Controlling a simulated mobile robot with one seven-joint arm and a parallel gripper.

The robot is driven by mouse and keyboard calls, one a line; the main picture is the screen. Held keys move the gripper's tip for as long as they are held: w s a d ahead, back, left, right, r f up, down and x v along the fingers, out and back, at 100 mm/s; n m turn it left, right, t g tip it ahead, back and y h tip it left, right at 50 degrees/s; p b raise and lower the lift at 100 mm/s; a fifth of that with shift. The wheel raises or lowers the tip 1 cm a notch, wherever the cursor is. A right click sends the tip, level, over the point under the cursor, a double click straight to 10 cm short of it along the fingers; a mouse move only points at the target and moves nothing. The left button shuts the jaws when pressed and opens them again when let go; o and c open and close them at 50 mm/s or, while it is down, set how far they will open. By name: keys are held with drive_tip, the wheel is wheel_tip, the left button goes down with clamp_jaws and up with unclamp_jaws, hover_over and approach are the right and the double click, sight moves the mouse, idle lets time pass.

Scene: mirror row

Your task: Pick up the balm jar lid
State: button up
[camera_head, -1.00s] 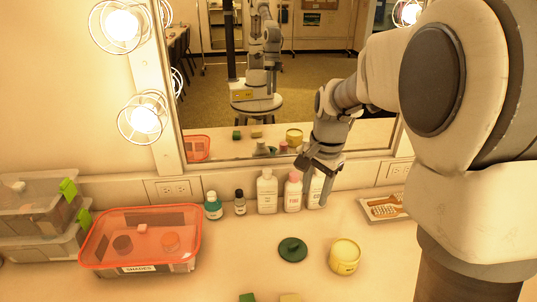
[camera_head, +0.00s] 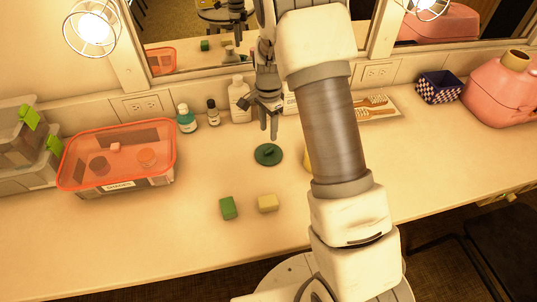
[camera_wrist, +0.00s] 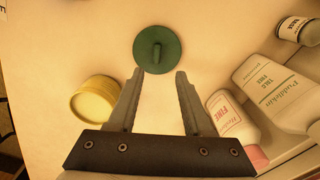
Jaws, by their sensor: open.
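The balm jar lid is a round dark green disc (camera_head: 268,154) with a raised grip bar, lying flat on the counter. In the wrist view the lid (camera_wrist: 158,48) is just beyond my fingertips, centred between them. My gripper (camera_wrist: 160,74) is open and empty. In the head view my gripper (camera_head: 269,135) points down, above and a little behind the lid, apart from it. A yellow jar (camera_wrist: 95,99) stands on the counter beside the left finger in the wrist view; in the head view my arm hides most of it.
White bottles (camera_wrist: 275,92) and a pink-capped bottle (camera_wrist: 236,124) stand close to the right finger. Small dark-capped bottles (camera_head: 186,119) stand by the mirror. A red-lidded bin (camera_head: 116,155) is at left. Green (camera_head: 228,208) and yellow (camera_head: 267,203) blocks lie in front. A brush tray (camera_head: 374,107) is at right.

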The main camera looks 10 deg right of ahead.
sight(269, 150)
wheel_tip(269, 150, down, 3)
drive_tip(key=shift+r, duration=0.1)
drive_tip(key=f, duration=0.5)
drive_tip(key=shift+s+f, duration=0.1)
drive_tip(key=shift+s, duration=0.25)
clamp_jaws()
